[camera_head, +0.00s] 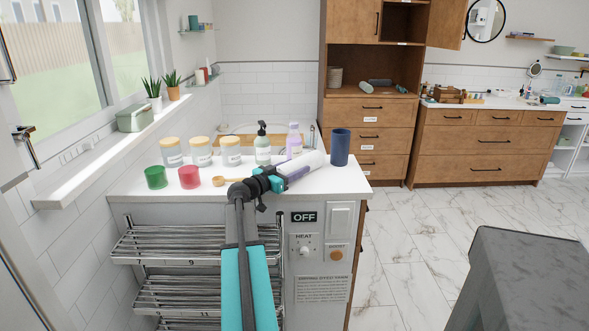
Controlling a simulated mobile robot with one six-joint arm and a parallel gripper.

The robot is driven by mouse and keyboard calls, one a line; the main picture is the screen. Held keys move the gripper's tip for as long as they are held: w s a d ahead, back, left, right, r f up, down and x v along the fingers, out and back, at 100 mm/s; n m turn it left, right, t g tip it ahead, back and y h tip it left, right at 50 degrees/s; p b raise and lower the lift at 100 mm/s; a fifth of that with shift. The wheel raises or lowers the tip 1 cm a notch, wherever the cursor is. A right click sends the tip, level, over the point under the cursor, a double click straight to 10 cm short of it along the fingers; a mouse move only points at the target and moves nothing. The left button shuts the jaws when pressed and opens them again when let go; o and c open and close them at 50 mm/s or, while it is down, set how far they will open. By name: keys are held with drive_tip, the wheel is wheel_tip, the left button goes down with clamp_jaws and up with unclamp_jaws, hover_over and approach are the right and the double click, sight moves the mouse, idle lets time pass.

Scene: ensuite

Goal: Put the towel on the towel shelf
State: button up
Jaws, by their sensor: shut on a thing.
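A pale rolled towel (309,160) lies at an angle just above or on the white counter. A lavender strip shows along its lower side; I cannot tell whether this is part of it. My gripper (283,180) reaches over the counter from the front and is shut on the near left end of the roll. The fingertips are partly hidden. At the back, an open niche (350,76) in the tall wooden cabinet holds grey rolls (380,82) and a stack of round things. I cannot tell whether this niche is the towel shelf.
A dark blue cup (340,147) stands right of the roll. A chrome wire rack (200,243) is below the counter.

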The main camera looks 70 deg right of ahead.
idle(0.3)
drive_tip(key=o, duration=1.2)
drive_tip(key=shift+f, duration=0.1)
drive_tip(key=shift+c, duration=0.2)
drive_tip(key=shift+w+a, duration=0.1)
drive_tip(key=shift+a, duration=0.1)
drive_tip(key=v, duration=1.1)
drive_tip(key=shift+w+a, duration=0.1)
drive_tip(key=shift+a, duration=0.25)
drive_tip(key=shift+o, duration=0.4)
